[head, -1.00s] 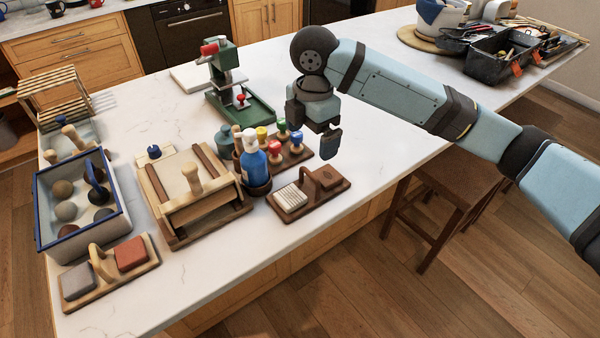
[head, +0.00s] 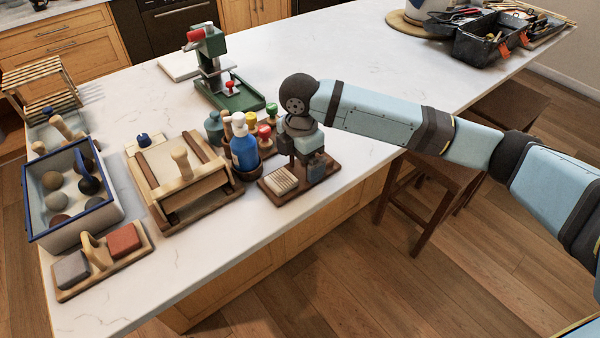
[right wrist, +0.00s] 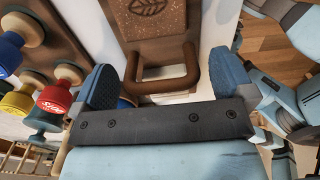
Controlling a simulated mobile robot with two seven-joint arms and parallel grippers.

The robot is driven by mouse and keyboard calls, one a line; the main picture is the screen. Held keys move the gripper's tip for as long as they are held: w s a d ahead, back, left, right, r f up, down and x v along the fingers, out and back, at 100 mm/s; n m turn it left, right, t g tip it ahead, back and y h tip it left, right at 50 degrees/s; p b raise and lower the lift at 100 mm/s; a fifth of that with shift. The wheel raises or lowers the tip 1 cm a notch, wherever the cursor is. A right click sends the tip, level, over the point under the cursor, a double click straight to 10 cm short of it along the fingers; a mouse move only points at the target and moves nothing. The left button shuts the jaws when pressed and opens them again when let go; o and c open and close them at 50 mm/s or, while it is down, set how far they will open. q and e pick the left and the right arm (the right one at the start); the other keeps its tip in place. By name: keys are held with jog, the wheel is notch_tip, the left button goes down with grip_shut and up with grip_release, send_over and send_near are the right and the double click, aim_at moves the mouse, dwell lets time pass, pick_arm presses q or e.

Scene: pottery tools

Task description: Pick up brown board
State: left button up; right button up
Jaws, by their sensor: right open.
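The brown board (head: 329,171) lies on the white counter near its front edge. It carries a pale ridged block (head: 281,180) on its left and a brown block with a leaf mark (right wrist: 158,18), seen in the right wrist view. A brown loop handle (right wrist: 163,86) stands between the blocks. My right gripper (head: 308,167) is low over the board's middle, pointing down and hiding part of it. In the right wrist view its open fingers (right wrist: 168,78) stand on either side of the handle, with gaps. My left gripper is not in view.
A blue-and-white bottle (head: 243,150) and several coloured-knob stamps (head: 264,132) stand close behind the board. A wooden press frame (head: 180,180) is to the left. A green press (head: 235,95) stands farther back. Bare counter lies to the right.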

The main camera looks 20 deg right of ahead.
jog(key=shift+f, duration=0.85)
jog(key=shift+r, duration=0.1)
jog(key=c, duration=1)
jog(key=shift+o, duration=0.2)
